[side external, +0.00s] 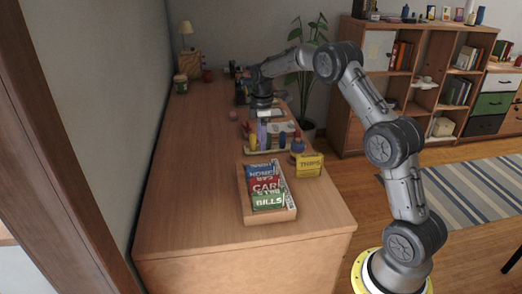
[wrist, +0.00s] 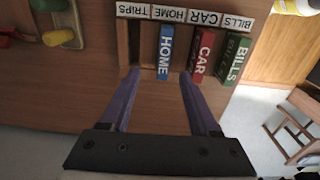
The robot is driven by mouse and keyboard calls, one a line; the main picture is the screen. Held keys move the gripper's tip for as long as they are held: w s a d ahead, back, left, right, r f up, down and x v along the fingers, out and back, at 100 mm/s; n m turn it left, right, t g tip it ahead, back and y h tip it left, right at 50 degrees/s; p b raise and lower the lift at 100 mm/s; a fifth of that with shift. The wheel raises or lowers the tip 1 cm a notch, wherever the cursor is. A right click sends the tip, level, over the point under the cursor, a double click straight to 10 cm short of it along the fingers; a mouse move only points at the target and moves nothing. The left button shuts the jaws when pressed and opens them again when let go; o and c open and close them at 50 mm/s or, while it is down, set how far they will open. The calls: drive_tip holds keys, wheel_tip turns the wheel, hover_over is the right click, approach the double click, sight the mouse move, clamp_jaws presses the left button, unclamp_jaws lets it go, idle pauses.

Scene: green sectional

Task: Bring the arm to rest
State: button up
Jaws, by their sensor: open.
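My gripper (side external: 262,110) is at the end of the bent arm, over the far part of the long wooden counter in the side view. In the wrist view my gripper (wrist: 159,73) has its two purple fingers wide apart, with nothing held between them. Beyond the fingertips is a holder with a row of labels reading TRIPS, HOME, CAR and BILLS. A blue HOME piece (wrist: 164,50), a red CAR piece (wrist: 202,50) and a green BILLS piece (wrist: 235,58) stand there. The space at the TRIPS label looks dark and empty.
In the side view, a shallow wooden tray (side external: 272,216) holds blue, red and green labelled pieces near the counter's front. A yellow TRIPS box (side external: 309,166) is beside it. Upright bottles (side external: 263,135) stand behind. The counter's left side (side external: 195,160) is mostly clear.

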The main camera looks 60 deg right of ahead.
drive_tip(key=a+r+n+t, duration=0.15)
drive_tip(key=a+r, duration=0.35)
drive_tip(key=r, duration=0.6)
drive_tip(key=s+a+r+t, duration=0.3)
drive_tip(key=s+a+r, duration=0.6)
drive_tip(key=s+r, duration=0.15)
drive_tip(key=s+a+m, duration=0.2)
drive_tip(key=s+a, duration=0.1)
drive_tip(key=s, duration=0.4)
drive_tip(key=s+a+m, duration=0.2)
drive_tip(key=s+a, duration=0.1)
drive_tip(key=s, duration=0.4)
drive_tip(key=s+a+f+m, duration=0.1)
drive_tip(key=s+f+m, duration=0.5)
drive_tip(key=s+f, duration=0.2)
drive_tip(key=shift+s+t, duration=0.35)
drive_tip(key=shift+s, duration=0.05)
drive_tip(key=shift+m, duration=0.25)
idle(1.8)
